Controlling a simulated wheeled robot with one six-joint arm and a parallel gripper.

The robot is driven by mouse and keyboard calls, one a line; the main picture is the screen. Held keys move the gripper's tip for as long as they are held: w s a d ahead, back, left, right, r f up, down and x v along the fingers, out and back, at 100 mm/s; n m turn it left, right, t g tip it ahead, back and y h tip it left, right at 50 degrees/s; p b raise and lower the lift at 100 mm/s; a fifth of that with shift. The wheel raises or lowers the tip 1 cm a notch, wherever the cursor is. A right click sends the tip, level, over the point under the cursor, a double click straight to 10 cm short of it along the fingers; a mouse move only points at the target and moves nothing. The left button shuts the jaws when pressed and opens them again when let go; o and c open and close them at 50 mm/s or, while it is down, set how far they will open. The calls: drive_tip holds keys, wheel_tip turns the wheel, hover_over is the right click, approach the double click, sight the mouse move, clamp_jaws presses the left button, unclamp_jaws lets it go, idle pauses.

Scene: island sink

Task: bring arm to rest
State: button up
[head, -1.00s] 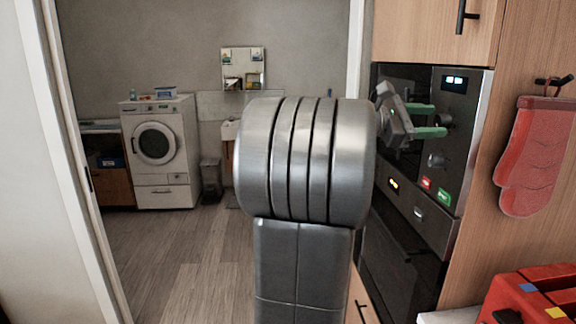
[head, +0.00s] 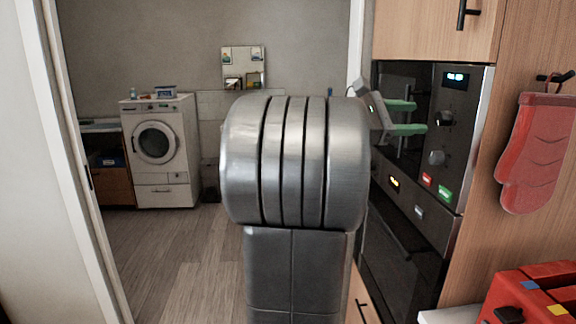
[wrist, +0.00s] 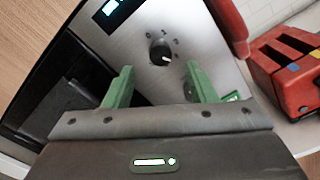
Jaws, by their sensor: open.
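My gripper (head: 412,117) shows in the head view to the right of my large grey arm joint, in front of the built-in oven panel (head: 452,130). Its two green fingers are apart with nothing between them. In the wrist view the open gripper (wrist: 160,82) faces the panel, with a black knob (wrist: 160,53) seen between and beyond the fingertips. I cannot tell the exact gap to the panel. My arm hides part of the room behind it and the gripper's mount.
A red oven mitt (head: 537,150) hangs on the wooden side panel at right. A red toaster (head: 535,292) stands on the counter below; it also shows in the wrist view (wrist: 285,70). A washing machine (head: 160,150) stands far back left. The floor at left is clear.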

sight(439, 117)
drive_tip(key=a, duration=0.8)
drive_tip(key=d+p, duration=0.1)
drive_tip(key=d, duration=1.3)
drive_tip(key=shift+w+d+r, duration=0.1)
drive_tip(key=shift+w, duration=0.05)
drive_tip(key=n+p, duration=0.1)
drive_tip(key=p, duration=0.1)
drive_tip(key=n+p, duration=0.1)
drive_tip(key=shift+a+r+n, duration=0.25)
drive_tip(key=shift+a+n, duration=0.05)
drive_tip(key=n+p, duration=0.4)
drive_tip(key=shift+w+p, duration=0.15)
drive_tip(key=shift+p, duration=0.25)
drive_tip(key=s+a+b, duration=0.1)
drive_tip(key=a+b, duration=0.2)
drive_tip(key=a, duration=0.9)
drive_tip(key=shift+a+f, duration=0.15)
drive_tip(key=shift+f, duration=0.15)
